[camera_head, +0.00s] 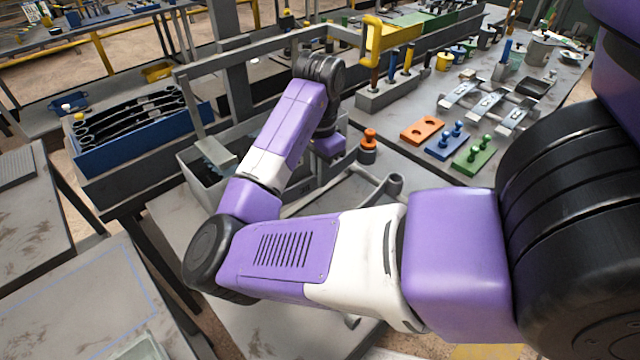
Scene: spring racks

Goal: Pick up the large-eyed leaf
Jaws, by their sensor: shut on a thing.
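My gripper (329,146) is at the end of my purple and white arm, low over the grey bench near the picture's middle. Only its purple housing shows clearly. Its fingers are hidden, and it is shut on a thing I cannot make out. Several long black leaves (125,116) with eyed ends lie in a blue rack (145,153) at the left. I cannot tell which of them has the large eye. A grey bar with a round end (395,183) shows just right of my gripper. I cannot tell whether it touches my gripper.
A grey bin (197,177) stands left of my forearm. A black and orange post (368,146) is close right of my gripper. Orange (424,130), blue (447,146) and green (473,155) blocks sit farther right. A yellow handle (388,38) rises behind. The left table (70,290) has bare room.

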